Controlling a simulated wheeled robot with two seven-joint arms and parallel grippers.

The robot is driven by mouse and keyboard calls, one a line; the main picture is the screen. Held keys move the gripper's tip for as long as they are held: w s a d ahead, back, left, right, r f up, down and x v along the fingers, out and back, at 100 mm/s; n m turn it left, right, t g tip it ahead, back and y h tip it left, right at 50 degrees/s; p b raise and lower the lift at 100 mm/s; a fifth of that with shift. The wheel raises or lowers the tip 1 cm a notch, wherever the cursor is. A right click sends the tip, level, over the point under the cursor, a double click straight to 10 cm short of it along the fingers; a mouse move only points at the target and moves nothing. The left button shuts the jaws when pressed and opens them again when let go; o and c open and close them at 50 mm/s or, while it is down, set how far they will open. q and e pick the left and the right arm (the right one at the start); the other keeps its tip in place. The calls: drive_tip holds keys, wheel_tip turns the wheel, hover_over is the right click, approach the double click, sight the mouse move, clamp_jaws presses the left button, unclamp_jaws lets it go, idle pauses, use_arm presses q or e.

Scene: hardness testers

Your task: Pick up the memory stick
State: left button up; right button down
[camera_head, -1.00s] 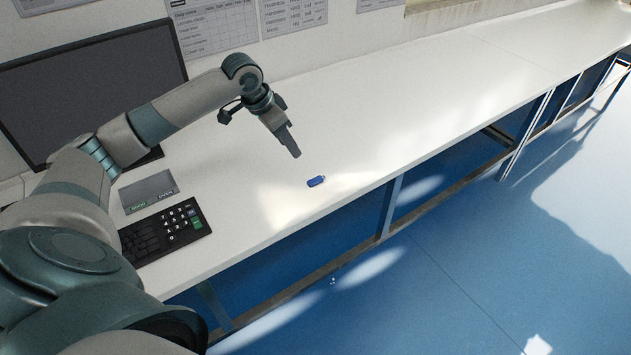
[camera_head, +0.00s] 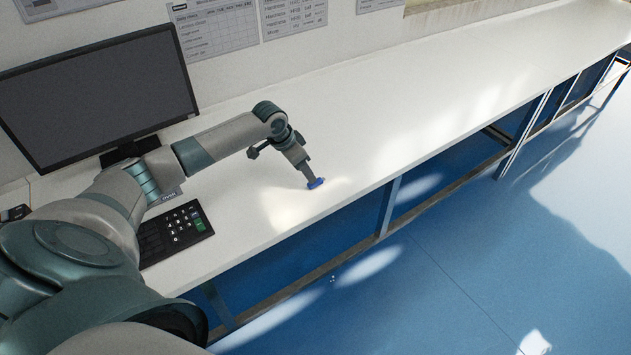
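The blue memory stick (camera_head: 317,184) lies on the white bench top near its front edge. My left gripper (camera_head: 313,180) reaches down from the left, with its fingertips right at the stick and covering part of it. I cannot tell whether the fingers are apart or closed on it. The stick appears to rest on the bench. My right gripper is not in view.
A dark monitor (camera_head: 95,95) stands on the bench (camera_head: 420,95) at the left. A black keypad (camera_head: 178,230) lies near the front edge, partly behind my arm. The bench to the right is clear. Blue floor (camera_head: 450,290) lies below the front edge.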

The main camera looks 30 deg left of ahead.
use_arm(q)
drive_tip(key=shift+w+f, duration=0.1)
idle(0.3)
drive_tip(key=shift+w+d+f+p, duration=0.35)
drive_tip(key=shift+f+p, duration=0.2)
drive_tip(key=shift+p, duration=0.1)
drive_tip(key=shift+p+x, duration=0.35)
drive_tip(key=shift+x, duration=1.5)
clamp_jaws()
